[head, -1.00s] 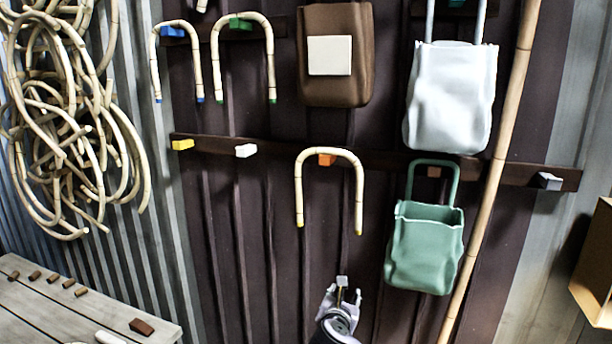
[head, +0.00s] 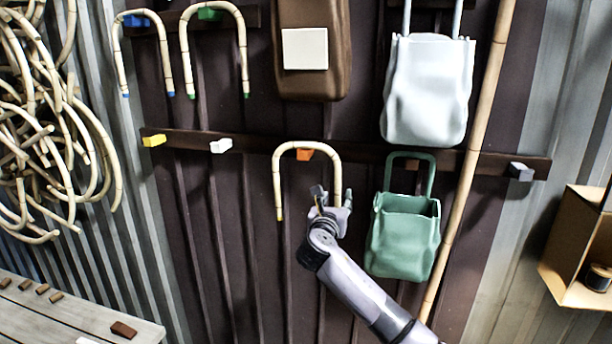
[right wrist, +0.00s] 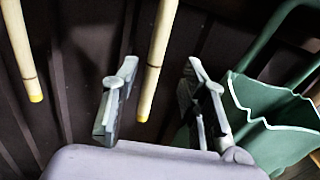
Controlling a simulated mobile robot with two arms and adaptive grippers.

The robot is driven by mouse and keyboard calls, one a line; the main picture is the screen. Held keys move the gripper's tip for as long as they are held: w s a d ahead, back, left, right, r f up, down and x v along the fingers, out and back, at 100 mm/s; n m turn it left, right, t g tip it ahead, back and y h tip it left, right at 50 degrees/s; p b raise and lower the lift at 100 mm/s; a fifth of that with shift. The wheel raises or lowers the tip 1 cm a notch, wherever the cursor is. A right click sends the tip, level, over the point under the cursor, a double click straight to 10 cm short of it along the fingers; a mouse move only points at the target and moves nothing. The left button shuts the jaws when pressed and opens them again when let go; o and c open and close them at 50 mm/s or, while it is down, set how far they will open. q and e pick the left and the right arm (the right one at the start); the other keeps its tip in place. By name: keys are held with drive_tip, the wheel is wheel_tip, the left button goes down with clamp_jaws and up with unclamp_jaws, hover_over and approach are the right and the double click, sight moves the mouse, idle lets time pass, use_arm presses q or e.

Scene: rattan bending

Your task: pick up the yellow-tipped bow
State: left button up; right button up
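The yellow-tipped bow (head: 277,182) is an upside-down U of pale rattan hanging on the orange peg (head: 304,154) of the lower rail. Its left yellow tip shows in the head view; its right leg's lower end is hidden behind my gripper. In the right wrist view both legs show, the right leg (right wrist: 157,62) and the left leg (right wrist: 20,50), each with a yellow end. My right gripper (head: 333,197) is open, its fingers (right wrist: 158,88) on either side of the right leg's lower end in that view. Contact is not visible. My left gripper is not in view.
A green bag (head: 403,240) hangs close to the right of my gripper. A white bag (head: 428,90), a brown bag (head: 312,80) and a tall rattan pole (head: 470,165) are nearby. Blue-tipped (head: 164,62) and green-tipped (head: 243,60) bows hang upper left. A bench (head: 60,318) stands lower left.

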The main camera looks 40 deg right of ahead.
sight(337, 192)
drive_tip(key=shift+p+x, duration=0.3)
drive_tip(key=shift+x, duration=0.7)
drive_tip(key=p+x, duration=0.1)
drive_tip(key=x, duration=0.2)
drive_tip(key=shift+w, duration=0.25)
drive_tip(key=shift+w+d+f, duration=0.1)
drive_tip(key=shift+w+d, duration=0.25)
drive_tip(key=shift+c, duration=0.2)
clamp_jaws()
